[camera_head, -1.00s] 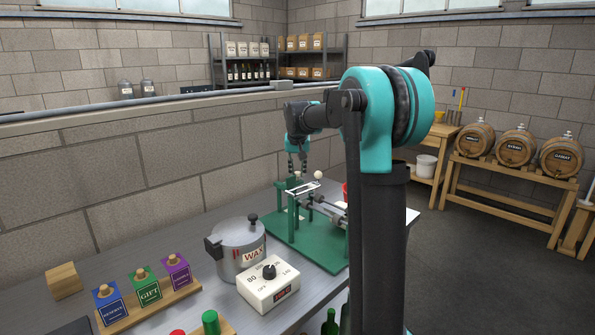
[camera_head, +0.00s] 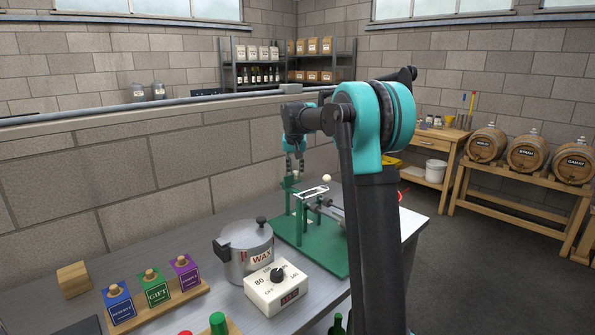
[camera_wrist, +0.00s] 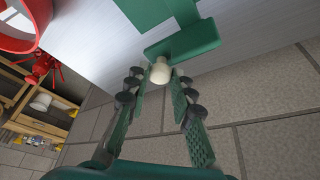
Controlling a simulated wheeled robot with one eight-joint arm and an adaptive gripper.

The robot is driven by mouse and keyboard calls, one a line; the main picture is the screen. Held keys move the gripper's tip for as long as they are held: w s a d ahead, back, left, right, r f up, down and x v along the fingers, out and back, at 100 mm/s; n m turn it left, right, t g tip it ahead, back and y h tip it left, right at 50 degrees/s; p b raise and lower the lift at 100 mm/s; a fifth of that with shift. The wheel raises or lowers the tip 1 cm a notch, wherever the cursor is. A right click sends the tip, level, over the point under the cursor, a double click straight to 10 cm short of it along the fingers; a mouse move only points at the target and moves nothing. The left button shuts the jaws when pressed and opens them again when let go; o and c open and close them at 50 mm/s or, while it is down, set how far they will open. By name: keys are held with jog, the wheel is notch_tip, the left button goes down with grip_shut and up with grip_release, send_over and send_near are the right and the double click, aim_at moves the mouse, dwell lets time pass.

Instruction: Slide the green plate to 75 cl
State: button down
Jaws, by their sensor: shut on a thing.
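The green plate (camera_wrist: 182,47) is a flat upright piece with a cream knob (camera_wrist: 160,71) on it. In the wrist view the fingertips of my gripper (camera_wrist: 160,79) are closed around this knob. In the head view my gripper (camera_head: 296,172) points down at the far end of the green bench fixture (camera_head: 325,252), where the plate (camera_head: 289,184) stands. A white strip (camera_head: 312,191) runs along the fixture's top beside the plate. I cannot read any 75 cl mark on it, and the fingers partly hide the knob.
A steel wax pot (camera_head: 246,255) and a white dial box (camera_head: 276,288) stand left of the fixture. A wooden rack (camera_head: 160,306) holds blue, green and purple blocks. A stone wall (camera_head: 130,175) rises close behind the bench. Barrels (camera_head: 527,152) stand at the right.

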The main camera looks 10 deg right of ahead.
jog(key=shift+w+a, duration=0.1)
jog(key=shift+w, duration=0.1)
jog(key=c, duration=1.3)
grip_release()
jog(key=v, duration=1.2)
jog(key=shift+s, duration=0.15)
